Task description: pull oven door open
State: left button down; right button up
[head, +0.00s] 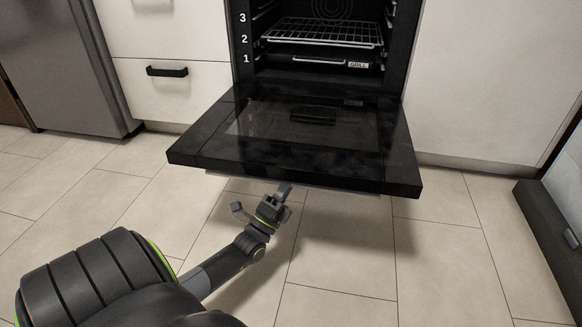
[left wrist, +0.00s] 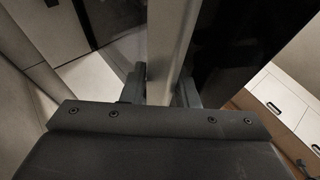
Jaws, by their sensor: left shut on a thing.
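The black oven door (head: 290,150) is folded down and open, lying close to level in the head view. The oven cavity (head: 325,12) is exposed behind it. The door's pale metal handle bar (left wrist: 170,45) runs between the fingers in the left wrist view. In the head view the handle is mostly hidden under the door's front edge. My left gripper (head: 278,193) is below that front edge, shut on the handle, and its two fingers also show in the left wrist view (left wrist: 161,90). My right gripper is not in view.
A wire rack (head: 325,33) sits inside the oven. A white drawer (head: 165,95) with a black handle is left of the oven, beside a grey appliance (head: 65,60). A white cabinet panel (head: 490,80) is on the right. The tiled floor (head: 350,260) before the door is clear.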

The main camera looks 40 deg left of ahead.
pick_arm(q)
jog(key=shift+w+a+r, duration=0.1)
jog(key=c, duration=1.1)
grip_release()
jog(key=shift+s+f, duration=0.25)
jog(key=shift+s, duration=0.15)
jog(key=p+v, duration=0.2)
jog(key=v, duration=0.9)
jog(key=shift+f, duration=0.15)
